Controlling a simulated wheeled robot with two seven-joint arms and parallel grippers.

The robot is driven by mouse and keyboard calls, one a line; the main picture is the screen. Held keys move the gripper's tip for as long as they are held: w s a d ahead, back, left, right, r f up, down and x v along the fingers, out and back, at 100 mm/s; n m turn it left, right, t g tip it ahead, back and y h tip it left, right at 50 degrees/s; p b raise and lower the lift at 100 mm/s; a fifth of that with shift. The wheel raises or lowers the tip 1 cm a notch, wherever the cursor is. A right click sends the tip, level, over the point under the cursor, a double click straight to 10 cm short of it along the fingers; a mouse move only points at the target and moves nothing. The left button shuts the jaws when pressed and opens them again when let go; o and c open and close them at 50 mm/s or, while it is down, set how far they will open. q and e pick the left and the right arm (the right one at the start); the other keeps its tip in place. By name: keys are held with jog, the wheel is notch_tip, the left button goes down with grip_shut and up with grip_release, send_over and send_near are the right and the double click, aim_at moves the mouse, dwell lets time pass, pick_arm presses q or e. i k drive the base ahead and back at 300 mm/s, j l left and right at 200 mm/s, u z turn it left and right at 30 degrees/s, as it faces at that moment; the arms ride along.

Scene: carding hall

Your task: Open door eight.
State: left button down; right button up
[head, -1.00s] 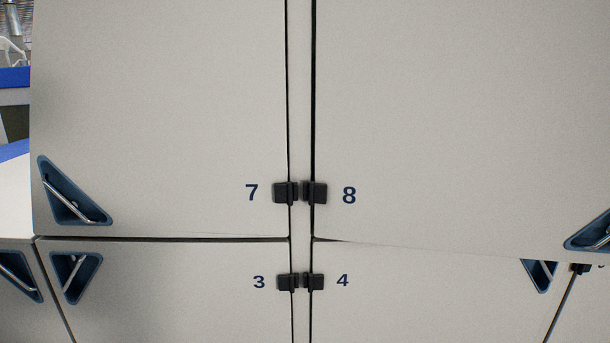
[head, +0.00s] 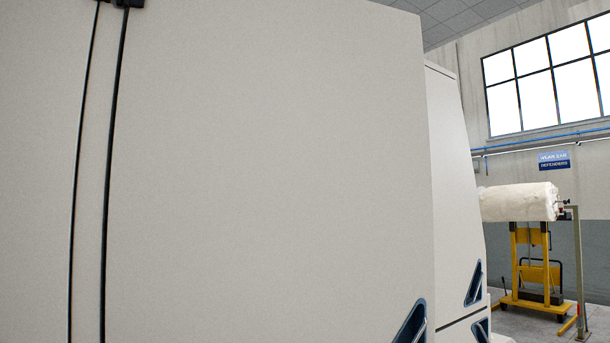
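Door eight (head: 270,170) is the large pale grey panel filling the middle of the head view. A dark upright gap and a black hinge (head: 128,3) mark its left side. Its free right edge stands in front of paler panels behind it, and the door looks partly swung out, though how far I cannot tell. Its blue triangular recessed handle (head: 411,322) is at the bottom right, cut by the frame edge. The number 8 and the door's lower edge are out of view. Neither of my grippers is in view.
Further panels (head: 455,190) with blue recessed handles (head: 474,284) stand beyond the door's right edge. At the right, a yellow trolley (head: 540,262) carries a white roll (head: 518,202) on open floor. A wall with windows (head: 555,75) is behind.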

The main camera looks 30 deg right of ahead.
aim_at(271, 180)
jog(key=z, duration=0.5)
jog(key=l+z, duration=0.6)
jog(key=z, duration=0.2)
jog(key=i+l+z, duration=0.15)
jog(key=z, duration=0.25)
jog(key=l, duration=0.05)
